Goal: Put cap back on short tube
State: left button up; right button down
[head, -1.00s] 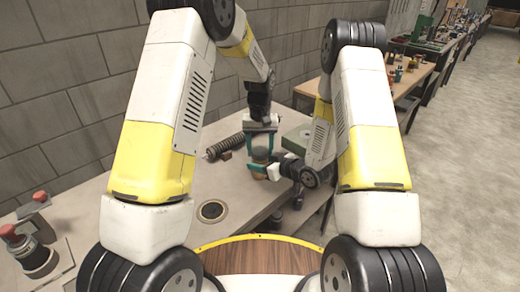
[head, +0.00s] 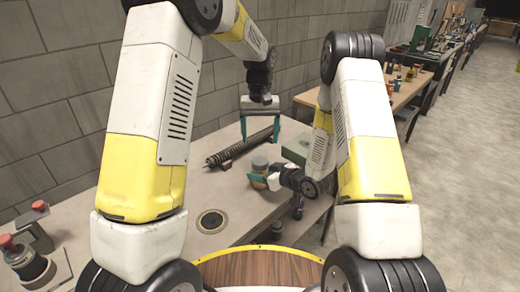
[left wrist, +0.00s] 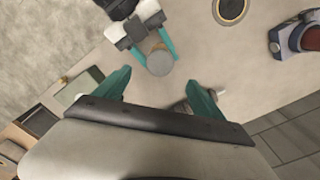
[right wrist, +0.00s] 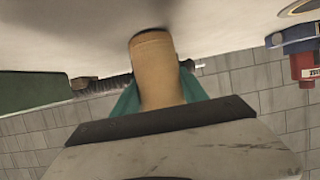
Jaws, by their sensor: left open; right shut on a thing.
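The short tube (head: 259,181) is a tan upright cylinder near the table's right edge. A grey-green cap (head: 260,163) sits on its top; its round grey face shows in the left wrist view (left wrist: 160,62). My right gripper (head: 257,179) is shut around the tube's side. In the right wrist view the tan tube (right wrist: 157,75) stands between the teal fingers, and the cap is hidden there. My left gripper (head: 260,141) is open and empty, raised above and behind the cap, apart from it. Its spread fingers show in the left wrist view (left wrist: 158,80).
A dark ribbed long cylinder (head: 240,147) lies on the table behind the tube. A green box (head: 297,149) is at the back right. A dark round ring (head: 212,221) lies at the front. Red-button units (head: 38,207) stand at the left.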

aim_at(266, 173)
pick_arm(q)
notch_tip(266, 173, up, 2)
jog(key=shift+r, duration=0.25)
pick_arm(e)
jog(key=c, duration=0.5)
grip_release()
jog(key=v, duration=0.7)
jog(key=shift+s+d+r, duration=0.2)
jog(key=shift+s+d, duration=0.05)
